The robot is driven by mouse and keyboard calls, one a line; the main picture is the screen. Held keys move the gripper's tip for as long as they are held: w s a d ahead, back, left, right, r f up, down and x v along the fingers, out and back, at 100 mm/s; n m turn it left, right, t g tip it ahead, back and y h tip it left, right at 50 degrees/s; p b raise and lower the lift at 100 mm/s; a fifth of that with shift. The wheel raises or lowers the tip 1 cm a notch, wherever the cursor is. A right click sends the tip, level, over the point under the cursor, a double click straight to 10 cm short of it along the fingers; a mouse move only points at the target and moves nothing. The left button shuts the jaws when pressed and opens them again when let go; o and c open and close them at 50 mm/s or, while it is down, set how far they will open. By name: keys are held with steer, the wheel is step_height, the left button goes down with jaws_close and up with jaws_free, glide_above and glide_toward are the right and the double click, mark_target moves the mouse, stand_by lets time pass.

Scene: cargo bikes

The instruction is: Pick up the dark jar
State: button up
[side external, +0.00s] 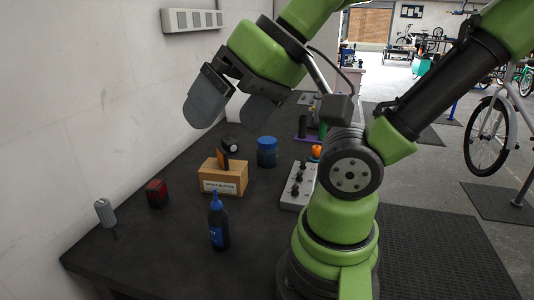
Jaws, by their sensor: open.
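A dark blue jar (267,152) with a lid stands upright on the dark workbench (130,245), to the right of and behind a wooden box. My gripper (224,119) is open, with its two broad grey fingers apart and nothing seen between them. It hangs above the bench, higher in the picture than the jar and to its left. The jar is in plain view and apart from the fingers.
The wooden box (223,181) holds an orange-and-black item. A dark bottle with a blue tip (218,226), a red-and-black item (157,194) and a grey-handled tool (105,214) stand in front and left. A grey rack (294,195) is right of the box. A wall bounds the left.

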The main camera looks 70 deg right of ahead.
steer(key=w+d+m+g+h, duration=0.1)
steer(key=w+d+m+h, duration=0.25)
steer(key=w+d, duration=0.45)
steer(key=m+g+h, duration=0.3)
steer(key=m+g, duration=0.2)
steer(key=m, duration=0.4)
glide_toward(267, 141)
steer(key=d+f, duration=0.1)
steer(key=f, duration=0.1)
steer(key=d+f, duration=0.1)
steer(key=f, duration=0.1)
steer(key=shift+w+d+f+n+g, duration=0.25)
steer(key=shift+w+d+g, duration=0.05)
steer(key=shift+a+x, duration=0.2)
steer(key=shift+x, duration=2.85)
steer(key=shift+w, duration=0.15)
steer(key=shift+c, duration=0.2)
steer(key=c, duration=1)
